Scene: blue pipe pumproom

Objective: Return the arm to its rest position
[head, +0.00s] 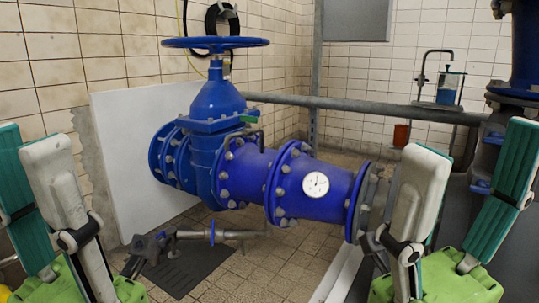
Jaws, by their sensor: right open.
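My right gripper (475,140) is at the right of the head view, fingers pointing up and spread apart. Its near finger is whitish and its other finger shows a teal pad. Nothing is between them. My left gripper (27,140) is at the left edge, also fingers up, with a teal pad and a whitish finger apart and nothing seen between them. Part of it is cut off by the frame. Both green gripper bodies are low in the view, in front of the blue pipe.
A blue pipe (240,180) with a handwheel (215,43) and a round gauge (315,184) stands ahead between my grippers. A thin branch pipe (215,235) lies low in front. A grey rail (350,105) runs behind. Tiled floor (265,265) is open at centre.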

